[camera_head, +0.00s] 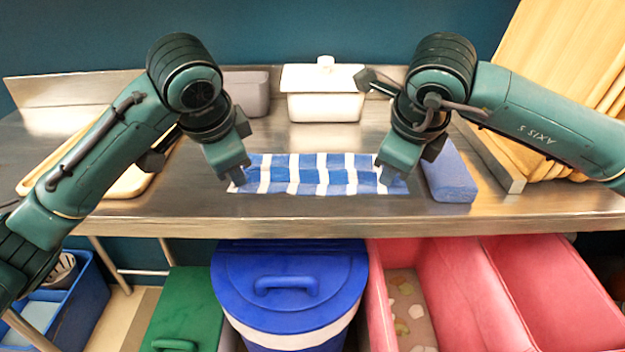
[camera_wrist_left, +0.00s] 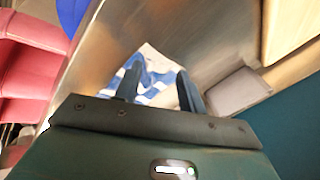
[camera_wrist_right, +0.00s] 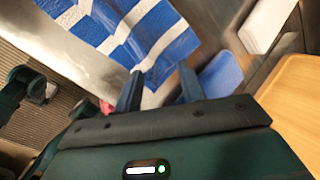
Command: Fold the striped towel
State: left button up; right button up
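The blue and white striped towel (camera_head: 308,176) lies spread out, long side left to right, on the steel counter. It also shows in the left wrist view (camera_wrist_left: 150,80) and the right wrist view (camera_wrist_right: 130,28). My left gripper (camera_head: 238,180) is at the towel's left end, its fingers (camera_wrist_left: 160,72) apart with towel showing between and beyond them. My right gripper (camera_head: 391,178) is at the towel's right end, its fingers (camera_wrist_right: 159,72) apart near a towel corner. Whether either gripper touches the cloth, I cannot tell. The arms hide parts of both ends.
A blue block (camera_head: 449,178) lies close right of the towel. A white lidded container (camera_head: 322,100) and a grey box (camera_head: 246,92) stand behind. A wooden tray (camera_head: 130,184) is at left, wooden boards (camera_head: 560,70) at right. Below are a blue bin (camera_head: 288,280) and pink bins (camera_head: 455,300).

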pick_arm(q)
jog(key=s+v, duration=0.1)
jog(key=v, duration=0.8)
jog(key=shift+f, duration=0.2)
pick_arm(e)
jog(key=s+v, duration=0.1)
jog(key=v, duration=0.8)
jog(key=shift+f, duration=0.2)
pick_arm(q)
jog(key=shift+c, duration=0.6)
pick_arm(e)
jog(key=shift+c, duration=0.6)
